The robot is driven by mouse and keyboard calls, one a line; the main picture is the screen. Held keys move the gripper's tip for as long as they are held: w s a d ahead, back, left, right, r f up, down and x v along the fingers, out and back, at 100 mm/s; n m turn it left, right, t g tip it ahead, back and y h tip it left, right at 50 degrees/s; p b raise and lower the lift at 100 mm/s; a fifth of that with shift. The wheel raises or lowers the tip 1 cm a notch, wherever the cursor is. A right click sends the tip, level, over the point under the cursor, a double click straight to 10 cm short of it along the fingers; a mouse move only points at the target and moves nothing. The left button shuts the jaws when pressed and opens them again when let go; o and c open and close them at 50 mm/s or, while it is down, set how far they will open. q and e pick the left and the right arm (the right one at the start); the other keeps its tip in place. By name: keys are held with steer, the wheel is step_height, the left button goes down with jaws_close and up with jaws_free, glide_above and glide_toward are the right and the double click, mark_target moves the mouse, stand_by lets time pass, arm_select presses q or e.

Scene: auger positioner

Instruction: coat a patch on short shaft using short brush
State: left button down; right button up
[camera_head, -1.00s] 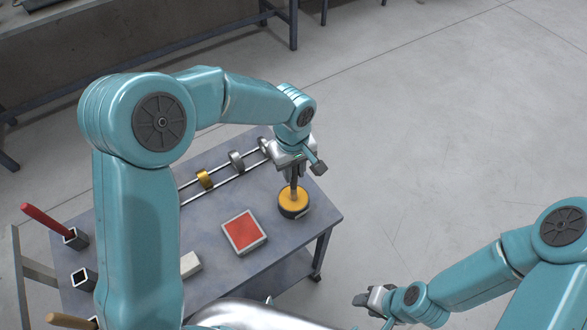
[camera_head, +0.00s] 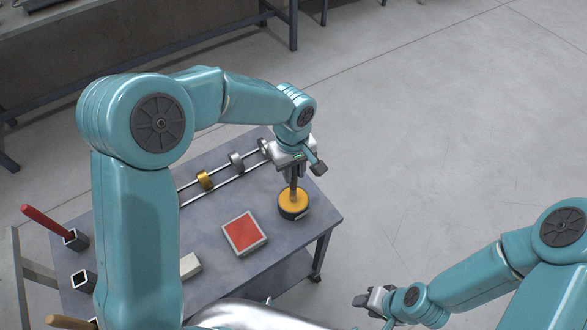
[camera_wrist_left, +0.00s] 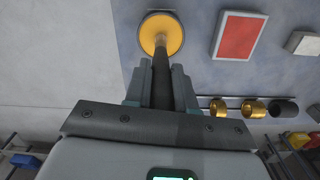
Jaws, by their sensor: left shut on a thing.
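My left gripper (camera_head: 293,172) is shut on a dark upright stick, which looks like the short brush (camera_wrist_left: 162,78). The stick's lower end meets the yellow top of a round, dark-sided pot (camera_head: 294,202) near the table's right corner. In the left wrist view the stick runs between the fingers to the yellow disc (camera_wrist_left: 152,28); its tip is not distinguishable there. A gold ring (camera_head: 204,180) and a grey ring (camera_head: 237,161) sit along two pale rails. I cannot tell which part is the short shaft. My right gripper (camera_head: 374,299) is away from the table; its jaws are unclear.
A red-topped square tray (camera_head: 263,241) and a pale block (camera_head: 190,265) lie on the table (camera_head: 208,226). A red-handled tool (camera_head: 42,221) stands in a square holder at left. Another square holder (camera_head: 78,276) looks empty. A wooden handle (camera_head: 68,321) shows at bottom left.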

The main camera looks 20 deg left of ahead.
arm_select(q)
steer(key=shift+r+p, duration=1.85)
steer(key=shift+r, duration=1.5)
steer(key=shift+f, duration=0.1)
